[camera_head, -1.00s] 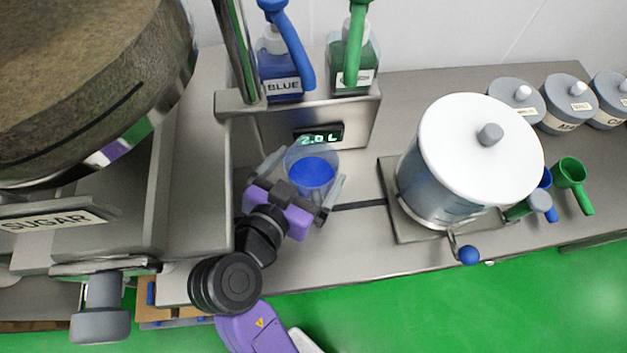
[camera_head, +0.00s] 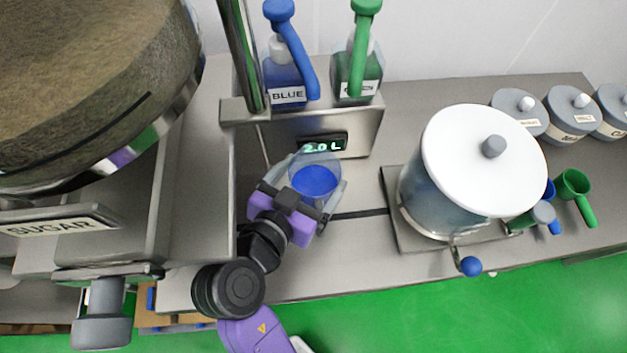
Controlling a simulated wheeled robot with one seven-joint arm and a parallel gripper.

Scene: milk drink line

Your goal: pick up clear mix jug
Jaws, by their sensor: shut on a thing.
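The clear mix jug (camera_head: 315,181) is a see-through vessel with blue liquid in it. It stands upright below the display in the middle of the view. My gripper (camera_head: 316,187) reaches in from the lower left, with one finger on each side of the jug. It is shut on the jug. The purple gripper body hides the jug's near lower side. I cannot tell whether the jug's base touches the counter.
A dispenser display (camera_head: 323,146) reads 2.0 L, under a blue bottle (camera_head: 287,88) and a green bottle (camera_head: 357,80). A large white-lidded tank (camera_head: 470,165) stands right. The sugar hopper (camera_head: 85,90) fills the left. Counter between jug and tank is mostly clear.

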